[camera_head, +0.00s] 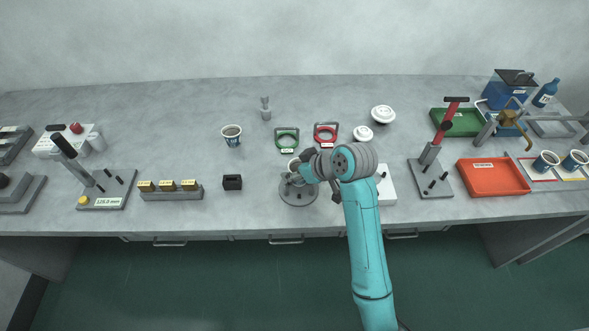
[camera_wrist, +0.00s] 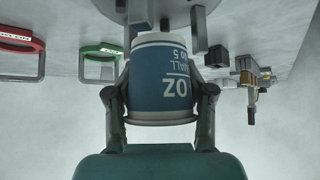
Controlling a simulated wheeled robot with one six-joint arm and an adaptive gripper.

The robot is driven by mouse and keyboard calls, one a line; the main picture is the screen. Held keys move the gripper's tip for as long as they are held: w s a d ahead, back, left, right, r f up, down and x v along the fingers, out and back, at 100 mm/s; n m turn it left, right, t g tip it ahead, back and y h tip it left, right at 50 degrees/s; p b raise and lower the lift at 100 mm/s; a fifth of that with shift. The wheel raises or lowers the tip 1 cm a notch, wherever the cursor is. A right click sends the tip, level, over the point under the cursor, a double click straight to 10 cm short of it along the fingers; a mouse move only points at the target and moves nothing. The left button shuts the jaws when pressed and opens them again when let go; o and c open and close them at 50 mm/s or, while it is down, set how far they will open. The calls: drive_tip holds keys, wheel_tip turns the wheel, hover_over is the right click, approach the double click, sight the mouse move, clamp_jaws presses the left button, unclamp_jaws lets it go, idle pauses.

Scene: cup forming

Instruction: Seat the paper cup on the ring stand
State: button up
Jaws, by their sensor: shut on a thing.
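The paper cup (camera_wrist: 160,85), blue and white with printed text, is between the two fingers of my gripper (camera_wrist: 160,100), which is shut on it. The wrist view shows the scene upside down. In the head view the cup (camera_head: 294,164) is mostly hidden by my gripper (camera_head: 306,168), over the round grey ring stand (camera_head: 298,195). In the wrist view, the stand's posts and base (camera_wrist: 199,28) are close to the cup's narrow end. I cannot tell whether the cup touches the ring.
A green-handled ring tool (camera_head: 287,139) and a red-handled one (camera_head: 326,135) lie behind the stand. A small black block (camera_head: 232,182) sits to its left. White lids (camera_head: 363,133) lie to the back right.

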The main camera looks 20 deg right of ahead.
drive_tip(key=o, duration=1.2)
drive_tip(key=shift+c, duration=0.2)
drive_tip(key=o, duration=0.3)
drive_tip(key=shift+o, duration=0.2)
drive_tip(key=shift+r, duration=0.1)
wheel_tip(320, 180, up, 8)
idle(0.4)
idle(0.5)
